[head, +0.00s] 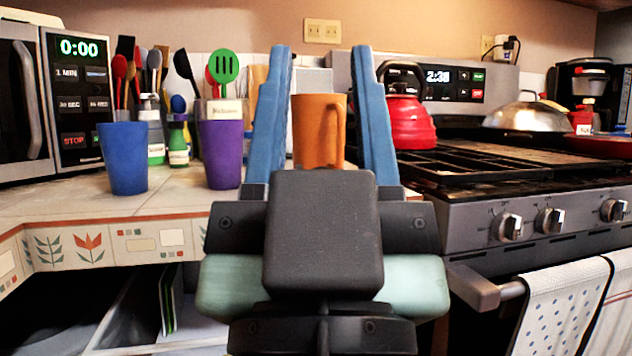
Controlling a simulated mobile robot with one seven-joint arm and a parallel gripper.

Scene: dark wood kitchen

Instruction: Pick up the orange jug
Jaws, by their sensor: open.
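The orange jug (312,130) stands upright on the tiled counter in the head view, with its handle on its right side. Its lower part is hidden behind my gripper's body. My gripper (322,60) is open, with its two blue fingers pointing up in the picture. The jug shows between the fingers, beyond them. No contact between jug and fingers is visible, and the exact distance cannot be told.
A blue cup (124,158) and a purple cup (221,153) stand on the counter (75,203) left of the jug. A red kettle (408,122) sits on the stove (470,185) to the right. A microwave (50,95) and utensils are at the left.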

